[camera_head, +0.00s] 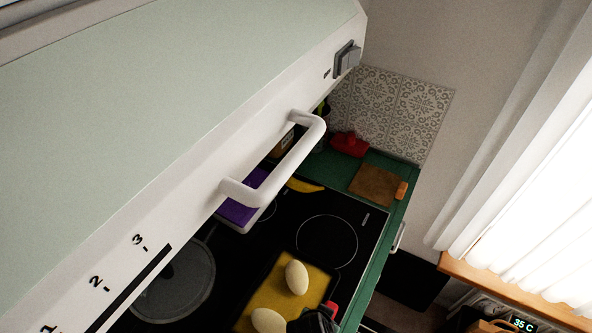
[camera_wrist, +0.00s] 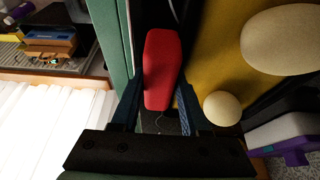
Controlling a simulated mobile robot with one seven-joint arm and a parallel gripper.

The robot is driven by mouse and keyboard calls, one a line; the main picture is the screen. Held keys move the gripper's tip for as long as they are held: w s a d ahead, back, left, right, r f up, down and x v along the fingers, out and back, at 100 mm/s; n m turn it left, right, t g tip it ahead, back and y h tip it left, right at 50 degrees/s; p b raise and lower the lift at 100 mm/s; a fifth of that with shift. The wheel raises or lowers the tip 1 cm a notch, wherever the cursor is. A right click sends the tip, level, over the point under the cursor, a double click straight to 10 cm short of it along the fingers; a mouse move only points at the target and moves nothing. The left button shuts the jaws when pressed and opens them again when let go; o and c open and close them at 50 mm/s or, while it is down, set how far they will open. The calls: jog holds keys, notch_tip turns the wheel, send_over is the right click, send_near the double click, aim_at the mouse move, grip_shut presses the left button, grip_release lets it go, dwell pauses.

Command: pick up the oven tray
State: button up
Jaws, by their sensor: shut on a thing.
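The oven tray (camera_head: 258,291) appears as a flat, yellow-brown surface over the black hob, low in the head view. It also fills the upper right of the wrist view (camera_wrist: 212,50). Two pale egg-shaped things (camera_head: 297,277) (camera_head: 269,321) are on it. A red grip (camera_wrist: 160,70) is at the tray's edge, partly visible in the head view too. My gripper (camera_wrist: 160,92) is shut on this red grip, one finger on each side. In the head view my gripper (camera_head: 314,322) is dark and cut off by the bottom edge. The tray's near part is out of frame.
A pale green and white hood with a white handle (camera_head: 275,165) hangs over the hob at left. A lidded pan (camera_head: 177,284), a purple-and-white object (camera_head: 238,211) and a brown board (camera_head: 377,186) are nearby. Curtained window (camera_head: 530,170) at right.

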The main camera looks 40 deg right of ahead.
grip_shut()
jog(key=shift+w+r, duration=0.1)
jog(key=shift+r, duration=0.1)
notch_tip(320, 180, up, 10)
jog(key=shift+r+b, duration=0.15)
jog(key=shift+b, duration=0.4)
